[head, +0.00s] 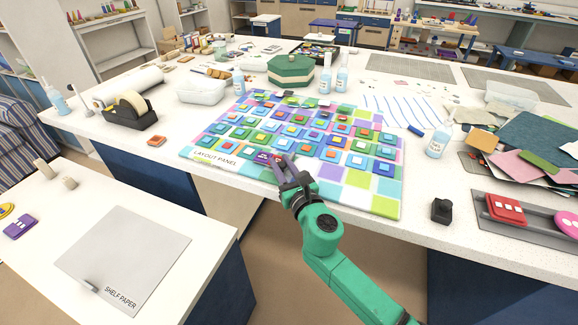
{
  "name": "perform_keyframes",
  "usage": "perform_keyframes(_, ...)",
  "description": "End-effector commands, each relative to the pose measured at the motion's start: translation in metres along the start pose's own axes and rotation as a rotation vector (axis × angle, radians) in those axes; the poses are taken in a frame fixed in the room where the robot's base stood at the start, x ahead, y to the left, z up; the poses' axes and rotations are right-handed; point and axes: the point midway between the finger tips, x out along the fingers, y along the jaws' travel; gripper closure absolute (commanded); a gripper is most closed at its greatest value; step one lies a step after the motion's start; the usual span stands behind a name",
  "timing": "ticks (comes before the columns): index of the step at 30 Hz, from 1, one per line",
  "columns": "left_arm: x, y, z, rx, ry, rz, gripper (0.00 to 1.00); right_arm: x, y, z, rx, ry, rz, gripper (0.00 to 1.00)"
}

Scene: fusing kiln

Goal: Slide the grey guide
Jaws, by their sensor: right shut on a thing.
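My right gripper (283,166) reaches in from the lower right and is at the front edge of the layout panel (228,161). Its fingers are shut on a small purple tile (264,157) with pale squares; the fingers partly hide it. A long grey strip (487,222), which may be the grey guide, lies along the front right of the white table, well to the right of my right gripper. A red block (505,209) and a pink round piece (568,222) rest on or against it. My left gripper is not in view.
The panel carries rows of coloured tiles. A small black object (441,210) stands left of the grey strip. A second white table (190,212) at left holds a shelf paper sheet (122,255).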

Motion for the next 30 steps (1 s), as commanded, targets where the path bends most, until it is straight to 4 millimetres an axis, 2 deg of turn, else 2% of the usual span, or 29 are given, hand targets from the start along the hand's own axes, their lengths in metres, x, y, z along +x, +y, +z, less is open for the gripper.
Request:
perform_keyframes(6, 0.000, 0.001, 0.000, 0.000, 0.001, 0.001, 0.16, 0.000, 0.001, 0.000, 0.000, -0.001, 0.002, 1.00)
perform_keyframes(7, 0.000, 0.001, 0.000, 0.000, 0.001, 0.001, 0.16, 0.000, 0.001, 0.000, 0.000, -0.001, 0.002, 0.68)
perform_keyframes(9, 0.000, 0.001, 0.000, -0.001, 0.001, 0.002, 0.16, 0.000, 0.001, 0.000, 0.001, 0.000, 0.002, 0.43)
perform_keyframes(18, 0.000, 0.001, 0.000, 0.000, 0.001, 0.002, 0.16, -0.001, 0.000, 0.000, 0.000, 0.000, 0.001, 0.43)
perform_keyframes(22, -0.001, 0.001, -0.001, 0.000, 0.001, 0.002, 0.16, -0.009, 0.000, 0.000, -0.001, 0.000, 0.001, 0.43)
perform_keyframes(26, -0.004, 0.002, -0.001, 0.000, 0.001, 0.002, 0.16, -0.034, 0.000, 0.000, 0.000, 0.002, 0.003, 0.43)
perform_keyframes(30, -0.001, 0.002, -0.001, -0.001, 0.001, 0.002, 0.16, -0.072, 0.000, -0.003, -0.001, 0.004, 0.003, 0.43)
